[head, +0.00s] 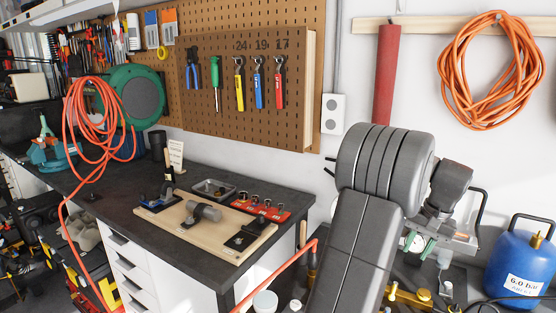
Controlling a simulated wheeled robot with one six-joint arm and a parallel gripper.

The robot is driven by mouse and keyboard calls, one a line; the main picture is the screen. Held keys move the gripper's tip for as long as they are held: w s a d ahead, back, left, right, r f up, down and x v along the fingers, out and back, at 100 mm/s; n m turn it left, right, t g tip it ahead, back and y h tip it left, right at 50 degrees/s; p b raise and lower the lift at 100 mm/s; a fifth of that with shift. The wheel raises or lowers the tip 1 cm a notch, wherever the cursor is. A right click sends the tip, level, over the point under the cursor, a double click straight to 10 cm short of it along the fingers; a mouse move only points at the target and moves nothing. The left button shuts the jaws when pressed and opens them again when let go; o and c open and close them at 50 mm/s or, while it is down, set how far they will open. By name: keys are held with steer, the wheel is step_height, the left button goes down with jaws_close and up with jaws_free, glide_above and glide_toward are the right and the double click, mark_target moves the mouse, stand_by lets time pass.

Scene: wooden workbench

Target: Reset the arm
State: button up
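My arm rises in the right half of the head view, its thick grey links folded in front of the white wall. My gripper (419,247) hangs low behind the upper link, below the dark wrist. Its two green-tipped fingers stand apart, and a pale round thing shows between or behind them. I see nothing held in it. Part of the gripper is hidden by my arm.
A dark workbench (110,192) at left carries a wooden board (182,222) with tools, a metal tray (213,189) and a red rack (262,208). A pegboard (210,105) hangs behind. A blue tank (522,262) stands at far right, near my gripper.

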steer(key=f, duration=0.4)
steer(key=a+f, duration=0.1)
steer(key=f, duration=0.3)
steer(key=w+a+f, duration=0.1)
steer(key=f, duration=0.3)
steer(key=shift+w+a+f+p, duration=0.1)
steer(key=shift+a+f+p, duration=0.05)
steer(key=shift+f+p, duration=0.15)
steer(key=shift+w+f, duration=0.1)
steer(key=shift+f, duration=0.1)
steer(key=m, duration=0.5)
steer(key=shift+w+a+t+h+p, duration=0.1)
steer(key=shift+a+t+h+p, duration=0.2)
steer(key=shift+a+p, duration=0.1)
steer(key=shift+r, duration=0.1)
